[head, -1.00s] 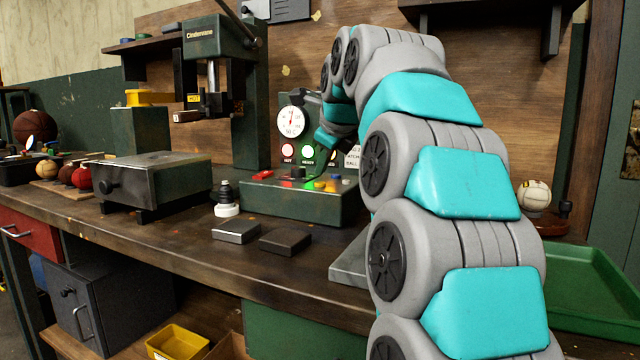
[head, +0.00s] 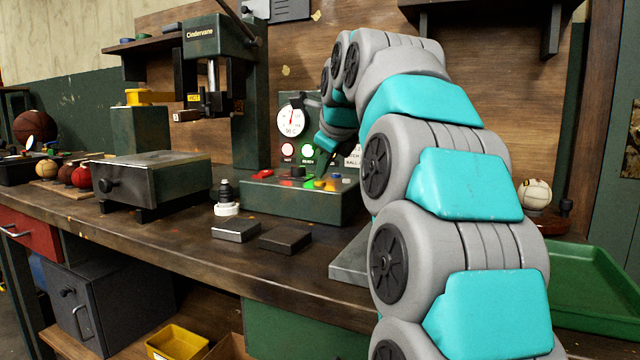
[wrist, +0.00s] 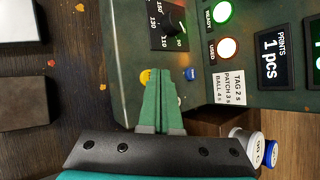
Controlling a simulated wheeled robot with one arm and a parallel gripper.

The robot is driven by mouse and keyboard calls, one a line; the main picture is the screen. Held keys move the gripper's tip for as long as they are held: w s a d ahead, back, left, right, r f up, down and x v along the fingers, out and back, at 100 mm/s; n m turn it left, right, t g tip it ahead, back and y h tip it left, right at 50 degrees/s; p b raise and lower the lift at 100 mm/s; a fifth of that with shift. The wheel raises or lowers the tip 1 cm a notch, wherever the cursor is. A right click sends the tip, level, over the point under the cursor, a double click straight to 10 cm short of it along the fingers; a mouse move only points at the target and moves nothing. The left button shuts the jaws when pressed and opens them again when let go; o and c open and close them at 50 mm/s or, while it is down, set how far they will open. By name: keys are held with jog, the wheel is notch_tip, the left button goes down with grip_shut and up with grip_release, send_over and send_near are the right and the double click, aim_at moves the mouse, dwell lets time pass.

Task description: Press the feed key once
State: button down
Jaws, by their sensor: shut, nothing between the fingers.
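The green control box (head: 290,200) stands on the bench with a dial gauge and lit lamps behind it. Small keys sit on its top, among them a yellow key (head: 319,185) and a blue key (head: 336,178). In the wrist view, parts of the yellow key (wrist: 145,76) and the blue key (wrist: 190,74) show on either side of my fingertips. I cannot read which key is the feed key. My gripper (wrist: 160,72) is shut and empty, its green fingers over the key row. Whether the tips touch a key is unclear. It also shows in the head view (head: 323,172).
A rotary knob (wrist: 168,32), a lit READY lamp (wrist: 221,11) and a display reading "1 pcs" (wrist: 271,45) are near the fingers. A press (head: 215,60) stands left. Two dark blocks, one of them here (head: 285,240), lie in front of the box.

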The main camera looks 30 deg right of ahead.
jog(key=shift+f, duration=0.45)
dwell(0.6)
jog(key=shift+r, duration=0.15)
jog(key=shift+r+p, duration=0.35)
jog(key=shift+r, duration=0.4)
jog(key=shift+r+p, duration=1.9)
jog(key=shift+r, duration=0.6)
